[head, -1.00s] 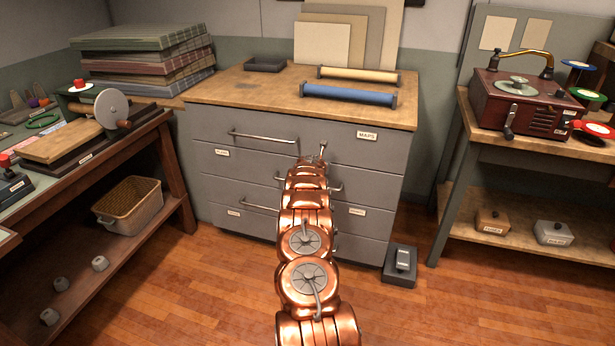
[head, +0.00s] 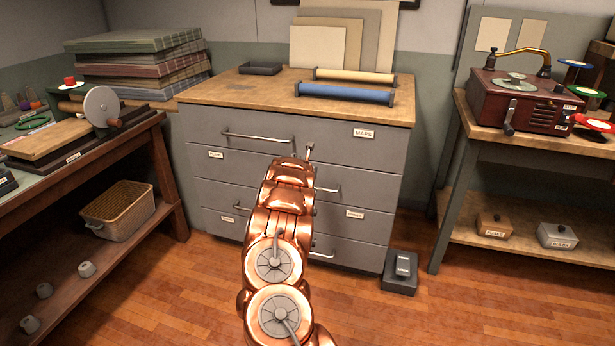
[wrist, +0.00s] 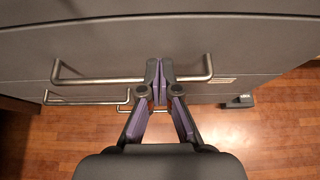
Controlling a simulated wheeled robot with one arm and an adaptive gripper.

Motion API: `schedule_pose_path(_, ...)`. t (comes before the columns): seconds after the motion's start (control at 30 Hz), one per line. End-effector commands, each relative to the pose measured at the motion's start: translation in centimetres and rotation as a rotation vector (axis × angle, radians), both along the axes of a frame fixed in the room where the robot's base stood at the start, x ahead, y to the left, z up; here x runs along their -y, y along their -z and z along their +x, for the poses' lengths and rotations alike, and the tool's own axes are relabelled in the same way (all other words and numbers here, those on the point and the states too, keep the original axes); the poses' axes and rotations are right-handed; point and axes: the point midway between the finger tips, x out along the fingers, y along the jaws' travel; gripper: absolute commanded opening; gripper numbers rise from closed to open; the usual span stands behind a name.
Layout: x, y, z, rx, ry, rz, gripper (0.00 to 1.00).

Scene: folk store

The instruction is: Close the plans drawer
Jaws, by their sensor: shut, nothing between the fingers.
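A grey drawer cabinet (head: 240,172) stands ahead in the head view, with several drawer fronts and metal bar handles. The second drawer front (head: 245,164) carries a small label at its left, too blurred to read surely. The drawer fronts look close to flush; I cannot tell whether one stands slightly out. In the wrist view, my gripper (wrist: 160,78) is shut and empty, its fingertips overlapping a long bar handle (wrist: 95,80) on a grey drawer front (wrist: 100,45). I cannot tell whether they touch.
The top drawer bears a MAPS label (head: 364,133). Rolled tubes (head: 345,94) lie on the cabinet top. A workbench (head: 90,165) with a basket (head: 117,208) stands left, another bench (head: 540,190) right. A small grey box (head: 401,271) sits on the floor by the cabinet.

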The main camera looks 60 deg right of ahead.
Motion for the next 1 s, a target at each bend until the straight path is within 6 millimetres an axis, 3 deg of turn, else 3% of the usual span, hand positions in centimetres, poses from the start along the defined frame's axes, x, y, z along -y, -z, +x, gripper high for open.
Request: schedule_pose_path(1.0,-5.6,-3.1,-1.6,0.002,-0.002,0.003,0.0)
